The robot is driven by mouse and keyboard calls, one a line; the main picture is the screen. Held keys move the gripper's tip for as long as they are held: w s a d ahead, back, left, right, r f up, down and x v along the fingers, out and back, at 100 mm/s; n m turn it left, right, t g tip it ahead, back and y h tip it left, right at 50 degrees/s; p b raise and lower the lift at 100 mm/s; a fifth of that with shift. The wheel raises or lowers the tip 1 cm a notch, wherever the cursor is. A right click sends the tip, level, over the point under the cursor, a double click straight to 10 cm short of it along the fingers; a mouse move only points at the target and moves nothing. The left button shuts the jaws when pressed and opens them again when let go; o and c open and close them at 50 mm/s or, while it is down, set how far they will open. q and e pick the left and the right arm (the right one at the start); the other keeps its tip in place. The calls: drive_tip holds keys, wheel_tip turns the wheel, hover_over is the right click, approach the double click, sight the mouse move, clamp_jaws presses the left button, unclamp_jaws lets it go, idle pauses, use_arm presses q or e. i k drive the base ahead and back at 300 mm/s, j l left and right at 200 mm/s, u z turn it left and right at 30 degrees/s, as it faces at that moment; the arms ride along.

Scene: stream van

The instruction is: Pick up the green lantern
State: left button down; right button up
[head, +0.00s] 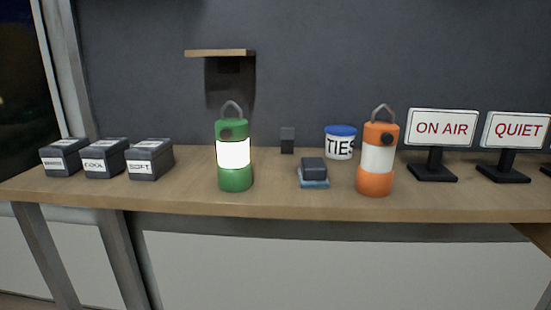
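The green lantern (234,177) stands upright on the wooden counter, left of the middle in the head view. Its middle band glows bright white, it has a dark round knob near the top, and its grey loop handle stands up. Nothing touches it. Neither of my grippers shows in the head view.
An orange lantern (375,183) stands to the right on the counter (270,203). A small dark block on a blue base (314,173) and a TIES tub (340,145) are between. Three labelled dark boxes (149,160) stand left. ON AIR (440,128) and QUIET (516,131) signs stand right.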

sight(234, 168)
drive_tip(key=i+u, duration=0.1)
drive_tip(key=u, duration=0.3)
drive_tip(key=l+u, duration=0.15)
drive_tip(key=u, duration=0.3)
drive_tip(key=i+l+u, duration=0.1)
drive_tip(key=u, duration=0.3)
drive_tip(key=l+u, duration=0.15)
drive_tip(key=u, duration=0.25)
